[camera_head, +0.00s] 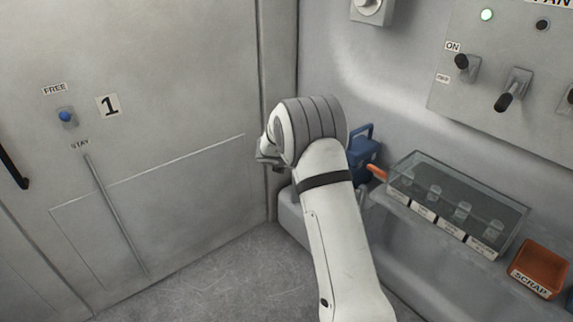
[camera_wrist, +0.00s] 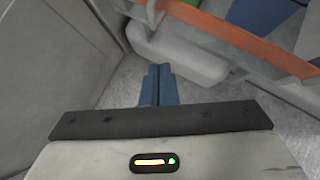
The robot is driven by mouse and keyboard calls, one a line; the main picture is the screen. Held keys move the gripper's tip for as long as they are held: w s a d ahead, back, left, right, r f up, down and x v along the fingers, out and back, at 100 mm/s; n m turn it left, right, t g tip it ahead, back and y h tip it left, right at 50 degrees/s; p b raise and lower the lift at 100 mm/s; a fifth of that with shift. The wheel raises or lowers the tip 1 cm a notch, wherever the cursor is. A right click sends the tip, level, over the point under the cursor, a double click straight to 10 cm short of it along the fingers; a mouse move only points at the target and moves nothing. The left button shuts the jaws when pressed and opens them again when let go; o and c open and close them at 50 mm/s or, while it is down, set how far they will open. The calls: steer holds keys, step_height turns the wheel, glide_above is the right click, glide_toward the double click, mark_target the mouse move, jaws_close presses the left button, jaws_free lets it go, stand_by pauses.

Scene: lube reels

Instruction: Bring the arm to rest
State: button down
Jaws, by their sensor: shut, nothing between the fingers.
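My white arm (camera_head: 335,225) rises from the bottom of the head view and bends at a banded joint in front of the corner. My gripper (camera_wrist: 158,72) shows in the wrist view as two blue fingers side by side, shut and empty, pointing over the grey floor. In the head view the gripper is mostly hidden behind the joint; only grey wrist parts show at its left. No finger touches anything.
A grey door (camera_head: 170,140) marked 1 stands at left, with a blue FREE/STAY knob (camera_head: 66,117). At right are a switch panel (camera_head: 500,75), a clear-lidded case (camera_head: 460,190), an orange SCRAP bin (camera_head: 539,267) and a blue container (camera_head: 365,150). An orange bar (camera_wrist: 235,38) crosses the wrist view.

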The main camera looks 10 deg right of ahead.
steer(key=s+a+r+n+t+y+p, duration=0.15)
steer(key=s+a+r+n+y, duration=0.25)
steer(key=s+r+n, duration=0.5)
steer(key=s+a+r+n+t+y+p, duration=0.1)
steer(key=s+a+r+n+y+p, duration=0.3)
steer(key=r+n, duration=0.8)
steer(key=s+d+n+g+h+p, duration=0.1)
steer(key=s+d+n+g, duration=0.1)
steer(key=s+n, duration=0.8)
steer(key=s+d+r+n+g+h+p, duration=0.1)
steer(key=s+n+g, duration=0.4)
steer(key=s+n, duration=0.6)
steer(key=s+d+h, duration=0.1)
steer(key=s, duration=1.2)
steer(key=shift+s+d+r+n, duration=0.15)
steer(key=shift+s+d+n, duration=0.05)
steer(key=shift+d+n, duration=0.1)
steer(key=shift+g, duration=0.25)
steer(key=shift+s, duration=0.1)
